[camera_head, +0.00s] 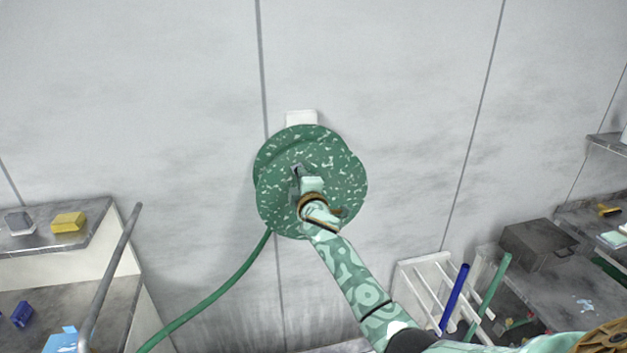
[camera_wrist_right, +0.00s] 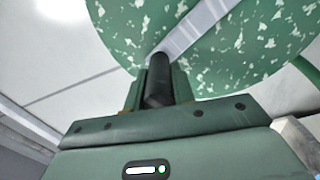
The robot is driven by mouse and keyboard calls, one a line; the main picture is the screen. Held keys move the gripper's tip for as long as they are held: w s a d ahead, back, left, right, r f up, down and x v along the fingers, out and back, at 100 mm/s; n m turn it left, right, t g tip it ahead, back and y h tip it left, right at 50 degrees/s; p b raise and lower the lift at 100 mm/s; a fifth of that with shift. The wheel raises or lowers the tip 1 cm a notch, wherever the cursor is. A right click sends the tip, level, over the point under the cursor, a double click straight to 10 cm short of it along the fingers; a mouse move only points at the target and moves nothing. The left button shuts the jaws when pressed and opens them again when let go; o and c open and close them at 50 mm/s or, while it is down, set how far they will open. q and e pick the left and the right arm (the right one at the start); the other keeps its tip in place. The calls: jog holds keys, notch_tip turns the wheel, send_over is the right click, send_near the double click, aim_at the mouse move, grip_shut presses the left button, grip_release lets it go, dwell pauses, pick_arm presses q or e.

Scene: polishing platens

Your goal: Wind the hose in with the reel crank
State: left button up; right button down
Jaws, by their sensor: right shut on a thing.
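The hose reel (camera_head: 340,165) is a green disc with white flecks, mounted on the grey wall by a white bracket (camera_head: 301,118). The green hose (camera_head: 215,293) hangs from its lower left side and runs down to the left, out of view. My right gripper (camera_head: 298,174) is in front of the reel's middle. In the right wrist view, my right gripper (camera_wrist_right: 158,88) is shut on the dark crank handle (camera_wrist_right: 158,75). A pale grey crank arm (camera_wrist_right: 195,30) runs up and right from the handle across the reel face. My left gripper is not in view.
At left, a grey shelf (camera_head: 75,245) holds a yellow sponge (camera_head: 69,222) and a grey block (camera_head: 19,221). A grey pole (camera_head: 110,275) leans there. At right, a white rack (camera_head: 428,285) holds blue and green tubes near a dark box (camera_head: 537,247). The wall around the reel is clear.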

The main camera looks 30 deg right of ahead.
jog(key=w+a+f+n+b, duration=0.1)
jog(key=a+f+n+b, duration=0.3)
jog(key=a+f+n, duration=0.2)
jog(key=shift+w+f+n, duration=0.4)
jog(key=shift+f+n, duration=0.7)
jog(key=shift+n, duration=1.3)
jog(key=c, duration=1.2)
grip_release()
jog(key=shift+d, duration=0.1)
jog(key=shift+o, duration=0.2)
jog(key=p+v, duration=0.1)
jog(key=v, duration=1.5)
jog(key=shift+s, duration=0.2)
